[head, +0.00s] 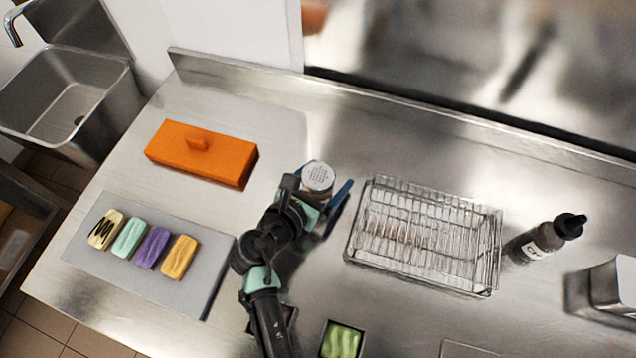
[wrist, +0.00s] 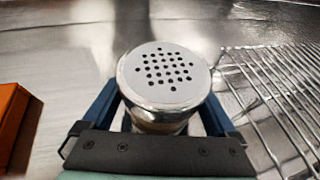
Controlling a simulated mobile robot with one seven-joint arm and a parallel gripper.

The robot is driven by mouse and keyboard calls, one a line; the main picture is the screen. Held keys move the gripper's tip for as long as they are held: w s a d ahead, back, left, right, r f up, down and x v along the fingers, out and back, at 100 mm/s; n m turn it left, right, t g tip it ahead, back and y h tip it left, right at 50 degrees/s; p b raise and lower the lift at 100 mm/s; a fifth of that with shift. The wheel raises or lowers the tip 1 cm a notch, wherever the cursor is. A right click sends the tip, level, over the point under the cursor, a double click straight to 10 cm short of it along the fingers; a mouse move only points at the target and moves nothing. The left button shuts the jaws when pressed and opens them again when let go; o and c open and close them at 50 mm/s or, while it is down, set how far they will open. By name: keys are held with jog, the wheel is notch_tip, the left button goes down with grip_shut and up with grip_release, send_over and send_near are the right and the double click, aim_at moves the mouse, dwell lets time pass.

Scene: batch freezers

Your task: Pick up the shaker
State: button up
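The shaker (head: 318,178) stands upright on the steel counter, with a round silver lid full of small holes. In the wrist view the shaker (wrist: 163,80) is in the middle, seen from above at a slant, and its lid hides most of its body. My gripper (head: 328,180) is open around the shaker, with one blue finger on each side. In the head view there is a gap between the right finger and the shaker. Contact on the left side cannot be made out.
A wire rack on a tray (head: 425,235) is close to the right of my gripper. An orange lidded box (head: 202,153) is to the left. A grey board (head: 215,245) holds several coloured bars. A small green-filled container (head: 342,340) is at the front.

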jog(key=c, duration=1.1)
notch_tip(320, 180, up, 10)
jog(key=shift+r+p, duration=0.1)
jog(key=shift+p, duration=0.5)
